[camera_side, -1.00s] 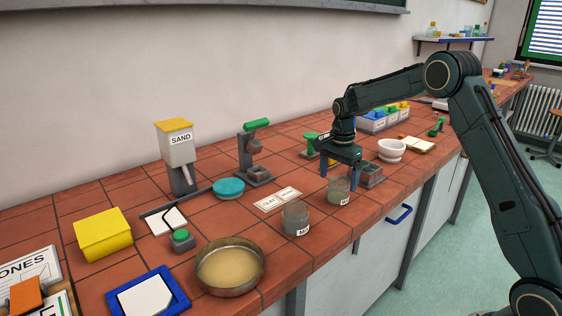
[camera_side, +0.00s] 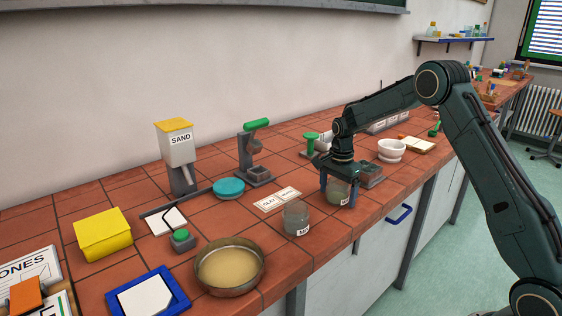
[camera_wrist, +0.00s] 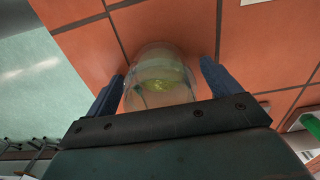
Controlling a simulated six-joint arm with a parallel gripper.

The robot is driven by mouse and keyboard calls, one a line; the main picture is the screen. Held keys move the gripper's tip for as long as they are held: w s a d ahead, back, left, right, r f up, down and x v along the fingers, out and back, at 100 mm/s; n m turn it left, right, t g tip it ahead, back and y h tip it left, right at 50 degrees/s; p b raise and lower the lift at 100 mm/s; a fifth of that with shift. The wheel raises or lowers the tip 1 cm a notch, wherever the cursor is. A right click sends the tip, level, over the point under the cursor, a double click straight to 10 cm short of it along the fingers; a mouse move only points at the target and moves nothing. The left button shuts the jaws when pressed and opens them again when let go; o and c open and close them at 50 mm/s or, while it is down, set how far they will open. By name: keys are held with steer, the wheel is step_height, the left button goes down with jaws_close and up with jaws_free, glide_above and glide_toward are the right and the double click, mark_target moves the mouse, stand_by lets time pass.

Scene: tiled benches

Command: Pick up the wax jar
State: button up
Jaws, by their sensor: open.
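A glass jar with greenish contents (camera_side: 338,192) stands upright near the front edge of the bench; its label is too small to read. A second glass jar with greyish contents (camera_side: 297,218) stands to its left. I cannot tell from the labels which is the wax jar. My gripper (camera_side: 337,192) is lowered over the greenish jar with its fingers on either side of it. In the wrist view the jar (camera_wrist: 160,78) sits between the two open blue fingers of my gripper (camera_wrist: 160,85), with a gap visible on the right.
The "CLAY" card (camera_side: 268,204) lies behind the jars. A round pan (camera_side: 229,267) stands at the front left.

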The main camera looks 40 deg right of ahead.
steer(key=c, duration=1.5)
steer(key=shift+r, duration=0.15)
step_height(320, 180, up, 20)
steer(key=shift+f, duration=0.1)
